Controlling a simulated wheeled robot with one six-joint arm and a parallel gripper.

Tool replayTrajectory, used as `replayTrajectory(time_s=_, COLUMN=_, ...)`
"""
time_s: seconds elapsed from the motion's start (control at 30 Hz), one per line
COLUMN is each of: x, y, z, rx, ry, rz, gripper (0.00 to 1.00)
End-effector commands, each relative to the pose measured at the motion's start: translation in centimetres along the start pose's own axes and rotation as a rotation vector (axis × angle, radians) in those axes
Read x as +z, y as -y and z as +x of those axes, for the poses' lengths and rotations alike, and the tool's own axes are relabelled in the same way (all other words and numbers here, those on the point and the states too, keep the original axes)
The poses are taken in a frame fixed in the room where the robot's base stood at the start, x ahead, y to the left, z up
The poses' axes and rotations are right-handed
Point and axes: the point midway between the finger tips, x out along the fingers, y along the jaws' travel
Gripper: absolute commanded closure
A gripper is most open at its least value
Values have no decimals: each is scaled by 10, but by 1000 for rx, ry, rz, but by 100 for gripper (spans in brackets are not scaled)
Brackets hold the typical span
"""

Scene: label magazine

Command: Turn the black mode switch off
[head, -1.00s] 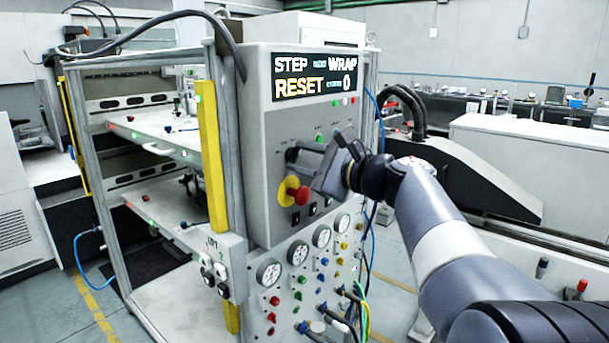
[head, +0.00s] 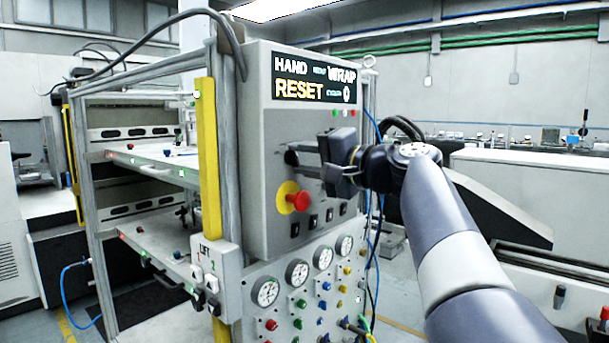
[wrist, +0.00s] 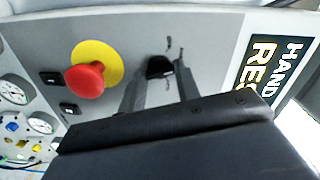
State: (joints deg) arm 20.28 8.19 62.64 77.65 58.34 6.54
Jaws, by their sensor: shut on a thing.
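The black mode switch (wrist: 160,67) is on the grey front panel (wrist: 205,35), between my fingertips in the wrist view. Short dark marks are by it on the panel. My gripper (wrist: 155,76) is shut on the switch. In the head view my gripper (head: 291,156) reaches the panel from the right, above the red button, and hides the switch. The display (head: 313,78) above reads HAND and WRAP on top, with RESET below.
A red mushroom button (head: 299,201) on a yellow disc sits just below my gripper. It shows close beside my fingers in the wrist view (wrist: 86,80). Several black rockers (head: 312,222), gauges and coloured knobs are lower. A yellow post (head: 207,160) stands left.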

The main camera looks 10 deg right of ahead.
Motion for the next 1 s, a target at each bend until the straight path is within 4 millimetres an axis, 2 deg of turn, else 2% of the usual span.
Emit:
replayTrajectory(time_s=0.03, x=1, y=-5, z=0, rx=1, ry=1, rz=-46, gripper=91)
replayTrajectory(time_s=0.6, x=1, y=-5, z=0, rx=1, ry=2, rz=-576, gripper=91)
replayTrajectory(time_s=1.0, x=0, y=-3, z=0, rx=1, ry=3, rz=-833, gripper=91)
